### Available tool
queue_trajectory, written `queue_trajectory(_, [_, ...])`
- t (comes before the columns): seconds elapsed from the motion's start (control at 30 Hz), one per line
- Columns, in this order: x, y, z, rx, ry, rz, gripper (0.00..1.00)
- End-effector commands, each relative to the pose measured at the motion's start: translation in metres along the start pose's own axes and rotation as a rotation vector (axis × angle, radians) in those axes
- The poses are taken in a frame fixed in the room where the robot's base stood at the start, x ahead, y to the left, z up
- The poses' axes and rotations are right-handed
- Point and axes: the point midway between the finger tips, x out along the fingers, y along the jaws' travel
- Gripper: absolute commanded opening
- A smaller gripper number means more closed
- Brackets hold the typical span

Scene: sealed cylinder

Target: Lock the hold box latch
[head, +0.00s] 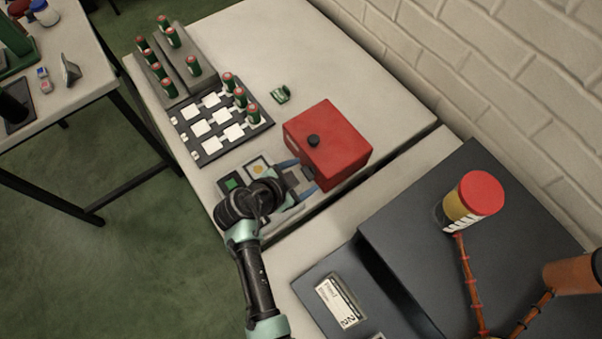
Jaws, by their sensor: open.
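The hold box is a red box (341,148) near the right edge of the pale table in the head view. It looks closed, with a black round knob (313,141) on top and a pale label on its left face. My gripper (306,182) is at the box's front left side, its blue-grey fingers spread apart at the lower front face. A small dark part, perhaps the latch, shows between the fingers. I cannot tell whether the fingers touch it or whether it is locked. My wrist hides part of the table in front of the box.
A black tray with white squares (207,153) and several green, red-capped cylinders stand at the left. Flat cards (231,183) lie beside my wrist. A dark platform (400,245) with a red-topped canister (472,199) is at the right.

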Motion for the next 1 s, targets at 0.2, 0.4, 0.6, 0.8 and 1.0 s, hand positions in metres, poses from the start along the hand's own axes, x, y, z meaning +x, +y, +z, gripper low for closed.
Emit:
queue_trajectory(0.2, [-0.0003, -0.0001, 0.0, 0.0, 0.0, 0.0, 0.58])
queue_trajectory(0.4, [-0.0005, -0.0002, 0.0001, 0.0, 0.0, -0.001, 0.22])
queue_trajectory(0.6, [-0.0005, -0.0003, 0.0002, -0.001, 0.0, 0.0, 0.0])
queue_trajectory(0.8, [0.0016, -0.0034, 0.0018, -0.069, 0.0, 0.07, 0.0])
queue_trajectory(1.0, [0.0017, -0.0056, 0.0024, -0.175, 0.0, 0.175, 0.0])
